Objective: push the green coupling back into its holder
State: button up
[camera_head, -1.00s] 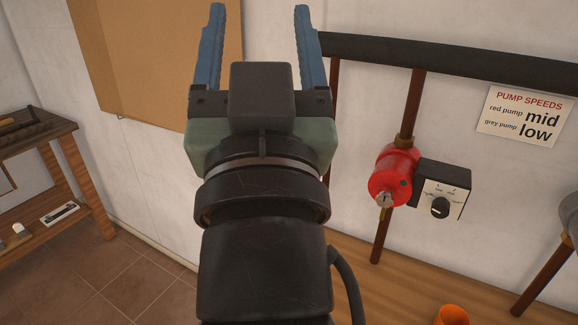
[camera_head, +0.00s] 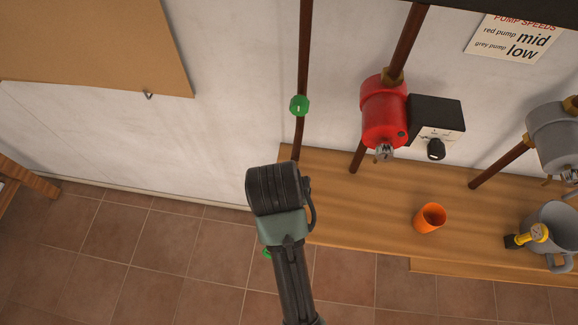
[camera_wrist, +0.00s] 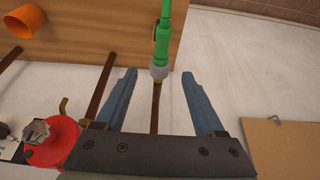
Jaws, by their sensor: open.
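In the wrist view a green coupling (camera_wrist: 163,36) ends in a grey collar (camera_wrist: 160,73), in line with a thin brown pipe (camera_wrist: 155,110). My gripper (camera_wrist: 159,71) is open, its blue fingers to either side of the collar and pipe. I cannot tell how far the fingers are from them, or whether they touch. In the head view a round green part (camera_head: 300,105) shows on the left brown pipe, and a small green bit shows beside my arm (camera_head: 267,254). My arm hides the fingers in that view. How the coupling sits in its holder cannot be told.
A red pump (camera_head: 383,110) with a black dial box (camera_head: 436,117) is on the wall to the right. A wooden bench (camera_head: 360,215) holds an orange cup (camera_head: 430,218) and a grey mug (camera_head: 553,228). A grey pump (camera_head: 553,135) stands at far right.

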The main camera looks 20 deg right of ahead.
jog(key=p+x, duration=0.1)
jog(key=x, duration=0.8)
jog(key=shift+w+d+f, duration=0.1)
jog(key=shift+w+f, duration=0.05)
jog(key=shift+w, duration=0.1)
jog(key=shift+c, duration=0.2)
grip_shut()
